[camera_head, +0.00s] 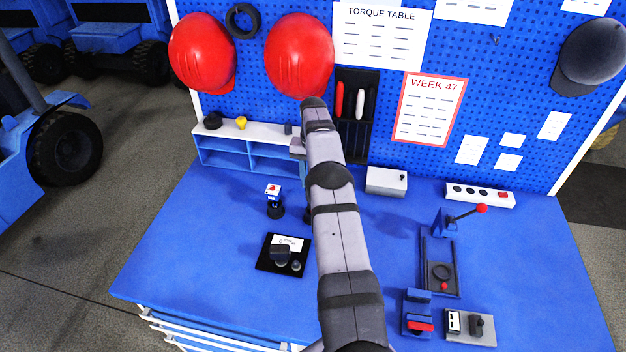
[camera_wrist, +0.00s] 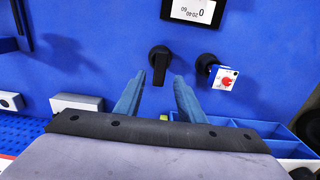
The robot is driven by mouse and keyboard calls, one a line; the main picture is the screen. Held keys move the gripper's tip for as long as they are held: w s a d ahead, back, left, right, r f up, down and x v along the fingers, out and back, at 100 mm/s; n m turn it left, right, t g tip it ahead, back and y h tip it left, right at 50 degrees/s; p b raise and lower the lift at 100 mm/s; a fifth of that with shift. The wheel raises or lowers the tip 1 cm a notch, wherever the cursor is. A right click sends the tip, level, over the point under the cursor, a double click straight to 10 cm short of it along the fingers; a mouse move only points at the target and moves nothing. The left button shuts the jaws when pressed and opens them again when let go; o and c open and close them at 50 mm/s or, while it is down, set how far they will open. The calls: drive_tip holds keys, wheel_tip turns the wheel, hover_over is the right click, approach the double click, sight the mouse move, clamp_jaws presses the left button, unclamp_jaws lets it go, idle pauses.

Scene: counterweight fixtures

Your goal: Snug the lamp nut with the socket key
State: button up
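A black handled piece (camera_wrist: 160,62), perhaps the socket key, stands on the blue bench in the wrist view. My gripper (camera_wrist: 159,80) is open, with a blue-grey finger on either side of the lower end of this handle and no clear contact. In the head view my arm hides most of it. A small white box with a red knob on a black round base (camera_wrist: 223,79) stands to its right; the head view shows it left of my arm (camera_head: 273,193). I cannot tell which part is the lamp nut.
A black plate (camera_head: 262,266) with a white scale card lies nearer the front. A blue-white shelf (camera_head: 228,150) stands along the back. A grey box (camera_head: 386,181), power strip (camera_head: 480,194) and red-knobbed lever fixture (camera_head: 440,260) are on the right.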

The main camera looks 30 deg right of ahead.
drive_tip(key=shift+f+b, duration=3.15)
drive_tip(key=shift+f, duration=1.25)
drive_tip(key=shift+c, duration=0.4)
clamp_jaws()
